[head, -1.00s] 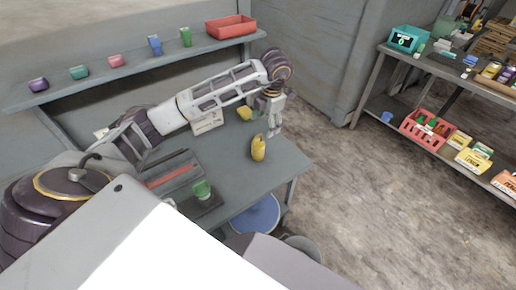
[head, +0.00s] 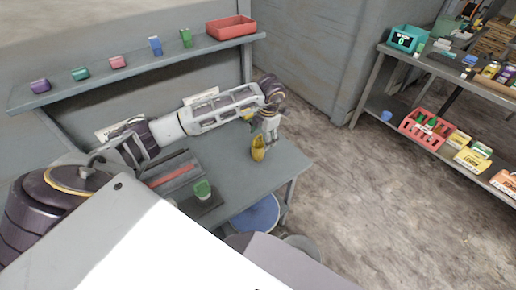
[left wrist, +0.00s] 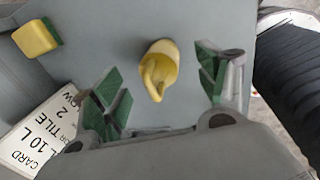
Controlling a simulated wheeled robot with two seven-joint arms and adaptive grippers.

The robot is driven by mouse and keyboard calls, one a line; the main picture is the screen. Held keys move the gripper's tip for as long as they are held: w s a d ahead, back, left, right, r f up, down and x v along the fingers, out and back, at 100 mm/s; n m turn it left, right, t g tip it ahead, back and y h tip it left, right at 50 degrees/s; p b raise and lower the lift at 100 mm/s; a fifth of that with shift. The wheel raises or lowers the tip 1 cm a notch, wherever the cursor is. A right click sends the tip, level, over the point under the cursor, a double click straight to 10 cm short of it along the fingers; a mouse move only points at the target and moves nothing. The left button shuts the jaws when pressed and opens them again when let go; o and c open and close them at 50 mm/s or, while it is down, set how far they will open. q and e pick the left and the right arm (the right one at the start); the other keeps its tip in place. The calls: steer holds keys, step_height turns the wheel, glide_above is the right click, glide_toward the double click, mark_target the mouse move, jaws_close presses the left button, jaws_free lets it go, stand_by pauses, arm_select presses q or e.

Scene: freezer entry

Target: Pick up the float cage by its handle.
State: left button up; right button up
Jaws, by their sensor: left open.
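A yellow, rounded, hollow-looking piece with a loop handle, which I take for the float cage (head: 257,150), stands near the right end of the grey table. It also shows in the left wrist view (left wrist: 160,62), with its handle toward the bottom of the picture. My left gripper (head: 268,137) is open just above and beside it. In the left wrist view its green-padded fingers stand apart on either side of the yellow piece, with clear gaps to both. My right gripper is not in view.
A yellow and green block (left wrist: 36,38) and a printed card (left wrist: 40,125) lie on the table (head: 228,178). A shelf (head: 120,76) with small coloured items and a red tray (head: 230,27) runs behind.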

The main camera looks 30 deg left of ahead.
mark_target(261, 142)
arm_select(q)
steer(key=shift+f, duration=0.1)
steer(key=shift+w+a+f+p, duration=0.1)
steer(key=shift+a+f+p, duration=0.1)
steer(key=shift+f, duration=0.25)
steer(key=shift+a+f+p, duration=0.1)
steer(key=shift+f+p, duration=0.1)
steer(key=shift+f, duration=0.2)
steer(key=shift+w+a+f, duration=0.1)
steer(key=shift+a+f, duration=0.05)
steer(key=shift+f, duration=0.65)
steer(key=shift+w+a+f, duration=0.1)
steer(key=shift+f, duration=0.65)
steer(key=shift+c, duration=0.2)
steer(key=c, duration=1)
steer(key=shift+r, duration=0.1)
